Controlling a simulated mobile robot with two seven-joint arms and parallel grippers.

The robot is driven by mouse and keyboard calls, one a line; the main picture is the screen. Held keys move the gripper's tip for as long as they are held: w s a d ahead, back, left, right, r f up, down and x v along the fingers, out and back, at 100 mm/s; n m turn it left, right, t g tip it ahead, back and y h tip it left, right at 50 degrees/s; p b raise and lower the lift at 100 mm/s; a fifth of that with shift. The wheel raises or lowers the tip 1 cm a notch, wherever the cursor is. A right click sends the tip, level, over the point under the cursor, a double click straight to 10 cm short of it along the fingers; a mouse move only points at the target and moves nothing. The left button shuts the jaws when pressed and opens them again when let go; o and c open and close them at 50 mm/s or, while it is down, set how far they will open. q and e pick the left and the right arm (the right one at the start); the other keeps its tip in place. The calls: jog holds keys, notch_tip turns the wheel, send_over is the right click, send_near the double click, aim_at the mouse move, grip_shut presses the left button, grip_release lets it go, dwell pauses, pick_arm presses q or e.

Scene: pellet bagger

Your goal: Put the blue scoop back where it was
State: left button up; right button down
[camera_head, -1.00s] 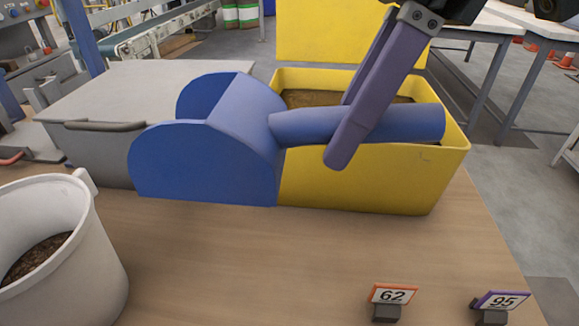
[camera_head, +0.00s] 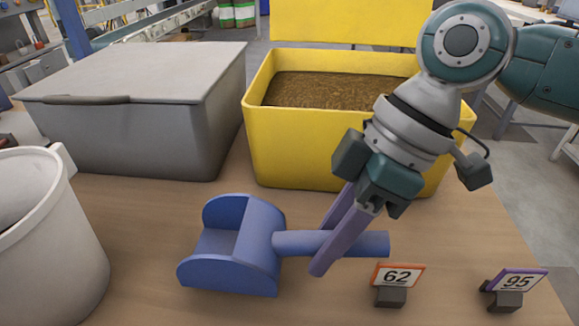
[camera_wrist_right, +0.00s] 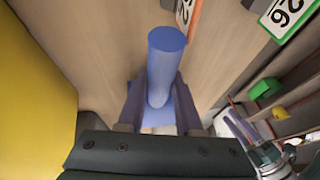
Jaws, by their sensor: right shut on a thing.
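The blue scoop (camera_head: 250,245) is at the front middle of the wooden table in the head view, its open mouth to the left and its handle to the right. My right gripper (camera_head: 328,245) is shut on the scoop's handle. In the right wrist view the handle (camera_wrist_right: 165,60) stands between the two fingers (camera_wrist_right: 158,105). The scoop is low, at or just above the tabletop; I cannot tell whether it touches. The inside that shows looks empty.
A yellow bin (camera_head: 300,150) of brown pellets stands open behind the scoop. A grey lidded bin (camera_head: 140,140) is left of it, and a white bucket (camera_head: 50,250) at front left. Number signs 62 (camera_head: 398,276) and 95 (camera_head: 517,282) stand right of the scoop. Bare table (camera_head: 140,225) lies left of it.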

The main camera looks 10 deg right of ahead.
jog(key=shift+f, duration=0.85)
jog(key=c, duration=1)
grip_release()
jog(key=shift+f, duration=0.15)
jog(key=shift+c, duration=0.2)
jog(key=o, duration=0.5)
jog(key=shift+c, duration=0.2)
jog(key=shift+r, duration=0.3)
jog(key=p+v, duration=0.2)
jog(key=v, duration=0.9)
jog(key=shift+d+r, duration=0.2)
jog(key=shift+r, duration=0.15)
